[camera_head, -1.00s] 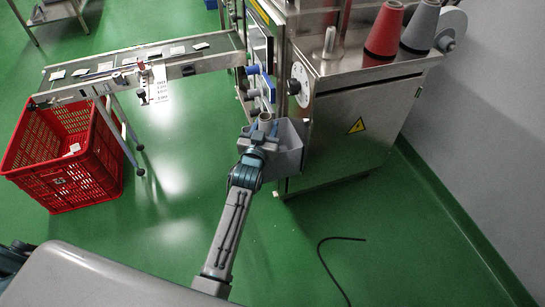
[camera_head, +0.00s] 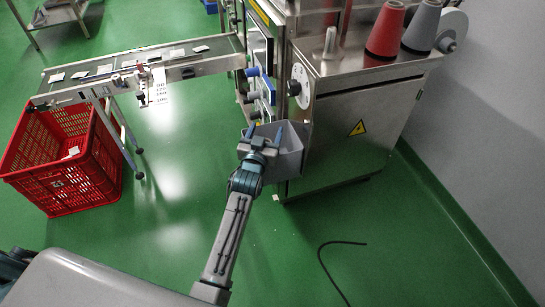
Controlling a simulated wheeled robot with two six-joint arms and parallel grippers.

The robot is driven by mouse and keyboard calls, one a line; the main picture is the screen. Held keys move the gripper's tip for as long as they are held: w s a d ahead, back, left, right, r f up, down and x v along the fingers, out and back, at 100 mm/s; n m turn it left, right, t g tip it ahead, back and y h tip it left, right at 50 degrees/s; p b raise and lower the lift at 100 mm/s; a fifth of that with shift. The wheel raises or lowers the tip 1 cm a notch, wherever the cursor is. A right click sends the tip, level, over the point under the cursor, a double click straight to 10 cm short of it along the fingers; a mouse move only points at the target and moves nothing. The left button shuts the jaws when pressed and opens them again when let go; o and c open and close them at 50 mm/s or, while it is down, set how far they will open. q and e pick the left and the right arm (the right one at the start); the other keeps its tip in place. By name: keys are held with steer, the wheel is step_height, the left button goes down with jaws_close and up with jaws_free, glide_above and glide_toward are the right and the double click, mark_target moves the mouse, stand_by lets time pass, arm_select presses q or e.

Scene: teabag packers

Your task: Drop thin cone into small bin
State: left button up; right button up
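The small bin (camera_head: 291,158) is a grey open box on the front side of the steel machine. My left gripper (camera_head: 264,133) is at the bin's left side and partly covers it. Its two blue fingers are spread apart with nothing between them. The thin cone is not visible now; the inside of the bin is partly hidden by the gripper and the viewing angle. My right gripper is not in view.
The steel machine (camera_head: 345,130) carries a red cone (camera_head: 385,30) and a grey cone (camera_head: 421,28) on top. A conveyor (camera_head: 120,72) with several teabags runs left, above a red crate (camera_head: 65,190). A black cable (camera_head: 325,265) lies on open green floor.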

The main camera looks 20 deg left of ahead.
arm_select(q)
steer(key=s+p, duration=0.1)
steer(key=s, duration=1)
steer(key=shift+d, duration=0.2)
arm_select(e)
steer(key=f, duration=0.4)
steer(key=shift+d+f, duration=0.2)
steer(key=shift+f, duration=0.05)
arm_select(q)
steer(key=shift+a, duration=0.1)
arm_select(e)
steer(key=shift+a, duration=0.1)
